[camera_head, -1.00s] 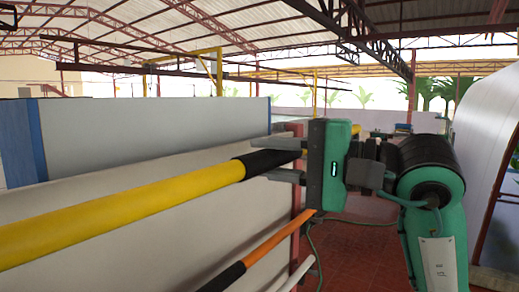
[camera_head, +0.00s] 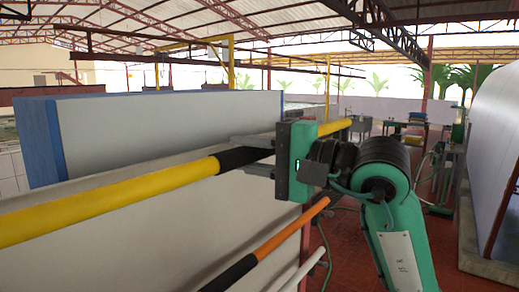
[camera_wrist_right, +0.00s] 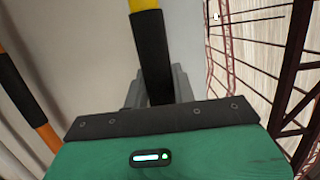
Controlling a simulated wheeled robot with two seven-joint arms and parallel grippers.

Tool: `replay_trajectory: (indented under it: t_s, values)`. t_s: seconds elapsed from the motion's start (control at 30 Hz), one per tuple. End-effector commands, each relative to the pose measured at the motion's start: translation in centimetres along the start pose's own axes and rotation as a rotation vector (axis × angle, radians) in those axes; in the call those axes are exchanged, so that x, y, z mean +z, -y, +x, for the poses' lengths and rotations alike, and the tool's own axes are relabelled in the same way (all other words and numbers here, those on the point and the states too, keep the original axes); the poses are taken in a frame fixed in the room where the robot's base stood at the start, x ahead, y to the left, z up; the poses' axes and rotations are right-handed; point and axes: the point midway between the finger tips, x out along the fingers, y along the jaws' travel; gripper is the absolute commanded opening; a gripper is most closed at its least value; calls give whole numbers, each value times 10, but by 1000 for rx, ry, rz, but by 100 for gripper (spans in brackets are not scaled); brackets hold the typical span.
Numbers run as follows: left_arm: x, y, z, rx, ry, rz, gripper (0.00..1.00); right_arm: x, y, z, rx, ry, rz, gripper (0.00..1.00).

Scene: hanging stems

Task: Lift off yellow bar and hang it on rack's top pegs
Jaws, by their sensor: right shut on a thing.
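The yellow bar (camera_head: 120,193) runs from the left edge toward the middle of the head view, with a black sleeve (camera_head: 238,158) near its right part. My right gripper (camera_head: 256,157) is shut on the bar at this black sleeve. A yellow end of the bar shows beyond the green gripper body. The wrist view shows the black sleeve (camera_wrist_right: 152,55) between the grey fingers, with yellow above it. The bar's left end is out of view. My left gripper is not in view. No rack pegs can be made out.
An orange and black bar (camera_head: 280,240) and a white pipe (camera_head: 306,270) lie below the yellow bar. A pale panel (camera_head: 170,130) with a blue edge stands behind. A large grey curved surface (camera_head: 495,130) stands at the right. Red floor shows between.

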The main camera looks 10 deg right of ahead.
Motion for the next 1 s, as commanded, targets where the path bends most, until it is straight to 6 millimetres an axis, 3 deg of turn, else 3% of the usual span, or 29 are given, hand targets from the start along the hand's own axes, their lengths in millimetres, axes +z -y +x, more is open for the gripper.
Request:
replay_trajectory:
  t_s: [0.67, 1.0]
  values:
    - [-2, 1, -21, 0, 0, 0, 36, -11, -4, 52, -1, 1, 2, 0]
    - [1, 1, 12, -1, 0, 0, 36, -11, -32, 50, -3, -1, -1, 0]
